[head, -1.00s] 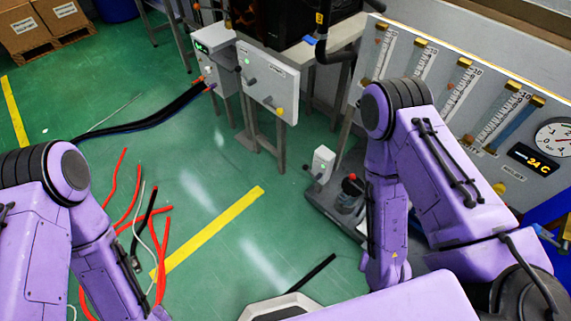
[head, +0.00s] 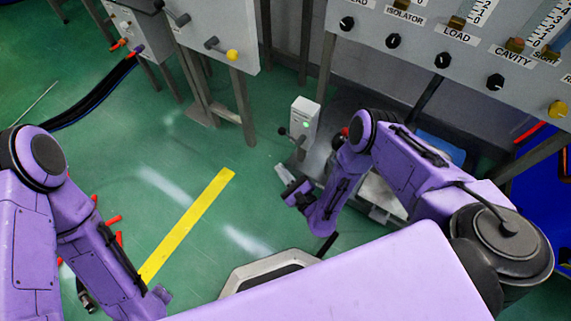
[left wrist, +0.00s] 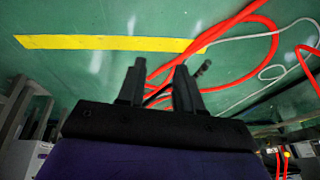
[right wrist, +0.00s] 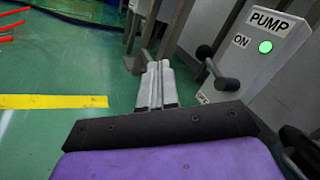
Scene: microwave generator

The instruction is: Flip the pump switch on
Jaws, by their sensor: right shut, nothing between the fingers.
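The pump switch box (head: 303,120) is a small upright grey-white box with a lit green light, right of centre in the head view. In the right wrist view the box (right wrist: 283,60) carries PUMP and ON labels and the green light; a lower label is partly covered. Its dark lever (right wrist: 215,70) has a rounded knob and sticks out from the front face. My right gripper (right wrist: 156,70) is shut and empty, left of the lever and apart from it. In the head view it (head: 285,174) is below the box. My left gripper (left wrist: 160,75) is open and empty above the floor.
A grey panel with dark knobs (head: 442,61) stands at upper right. A cabinet (head: 215,35) on legs is at upper left. Red hoses (left wrist: 235,65) lie on the floor near a yellow stripe (head: 190,225).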

